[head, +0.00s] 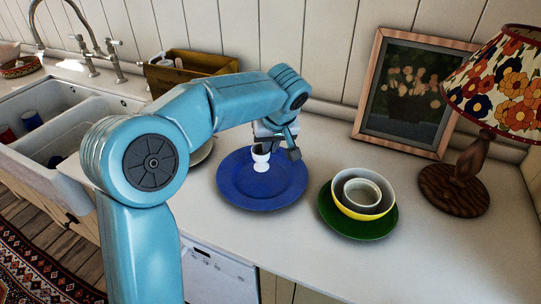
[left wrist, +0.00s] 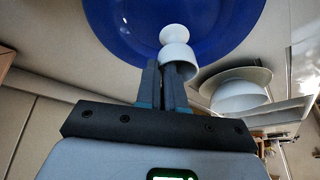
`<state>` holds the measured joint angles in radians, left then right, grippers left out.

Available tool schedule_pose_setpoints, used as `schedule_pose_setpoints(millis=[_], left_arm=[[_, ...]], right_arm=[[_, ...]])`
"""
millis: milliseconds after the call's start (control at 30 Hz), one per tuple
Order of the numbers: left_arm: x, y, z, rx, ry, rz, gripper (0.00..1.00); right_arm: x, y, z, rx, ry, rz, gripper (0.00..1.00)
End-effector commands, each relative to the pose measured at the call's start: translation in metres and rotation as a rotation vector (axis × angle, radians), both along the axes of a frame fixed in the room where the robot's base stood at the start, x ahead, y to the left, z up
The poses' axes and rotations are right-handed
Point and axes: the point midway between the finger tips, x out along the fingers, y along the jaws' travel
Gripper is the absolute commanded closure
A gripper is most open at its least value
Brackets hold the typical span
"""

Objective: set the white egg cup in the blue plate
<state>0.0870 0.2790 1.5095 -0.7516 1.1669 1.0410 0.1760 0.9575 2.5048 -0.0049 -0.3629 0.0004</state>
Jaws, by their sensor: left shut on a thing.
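The white egg cup (head: 260,158) is upright over the blue plate (head: 287,193) in the head view. My left gripper (head: 277,146) is shut on the egg cup, with its fingers at the cup's upper part. In the left wrist view the egg cup (left wrist: 175,50) shows beyond the fingertips of my left gripper (left wrist: 170,75), against the blue plate (left wrist: 120,25). I cannot tell whether the cup's foot touches the plate. My right gripper is in neither view.
A green plate (head: 377,226) with a yellow bowl (head: 342,204) and a smaller bowl inside stands to the right. A lamp (head: 466,172) and a framed picture (head: 365,127) stand behind. The sink (head: 60,135) is at left. The front counter is clear.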

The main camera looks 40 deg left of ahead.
Motion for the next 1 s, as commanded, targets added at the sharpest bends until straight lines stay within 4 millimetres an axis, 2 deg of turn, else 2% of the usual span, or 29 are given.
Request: schedule_pose_setpoints(millis=[100,200,467,733,767,800,833,1000], left_arm=[[0.000,0.000,-0.023,-0.001,0.005,0.001,1.00],[0.001,0.000,-0.033,-0.001,0.002,0.000,1.00],[0.002,0.000,-0.034,-0.001,0.001,0.000,1.00],[0.002,0.000,-0.042,-0.001,0.001,0.000,1.00],[0.002,0.000,-0.041,-0.001,0.001,0.000,0.82],[0.002,0.000,-0.040,-0.001,0.001,0.000,0.70],[0.002,0.000,-0.040,-0.001,0.001,0.000,0.66],[0.002,0.000,-0.040,-0.001,0.001,-0.001,0.66]], right_arm=[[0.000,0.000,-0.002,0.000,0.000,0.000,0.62],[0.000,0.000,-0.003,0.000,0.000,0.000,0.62],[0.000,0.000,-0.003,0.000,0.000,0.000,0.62],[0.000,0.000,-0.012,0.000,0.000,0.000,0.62],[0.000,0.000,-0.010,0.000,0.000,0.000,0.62],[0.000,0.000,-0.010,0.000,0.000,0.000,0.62],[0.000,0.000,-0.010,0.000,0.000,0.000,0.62],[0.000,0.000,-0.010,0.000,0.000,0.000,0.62]])
